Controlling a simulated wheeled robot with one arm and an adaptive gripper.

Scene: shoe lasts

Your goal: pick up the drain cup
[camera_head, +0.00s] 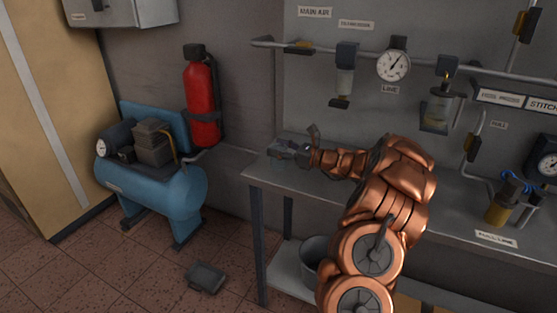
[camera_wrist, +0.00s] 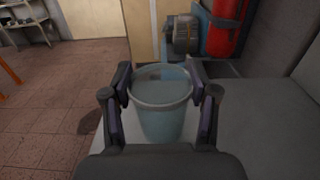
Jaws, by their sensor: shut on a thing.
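The drain cup (camera_wrist: 163,122) is a clear, bluish, round cup with a pale rim, upright in the middle of the wrist view. My gripper (camera_wrist: 160,84) is shut on it, with one dark finger against each side near the rim. In the head view my gripper (camera_head: 283,150) is at the left end of the grey workbench (camera_head: 262,174), and the cup is mostly hidden by the fingers there. I cannot tell whether the cup's base touches the bench top.
A blue compressor (camera_head: 155,185) and a red fire extinguisher (camera_head: 201,98) stand left of the bench. Pipes with a gauge (camera_head: 393,66) and filter bowls (camera_head: 437,112) hang above it. A yellow-based canister (camera_head: 497,212) stands at the right. A bucket (camera_head: 314,259) is on the lower shelf.

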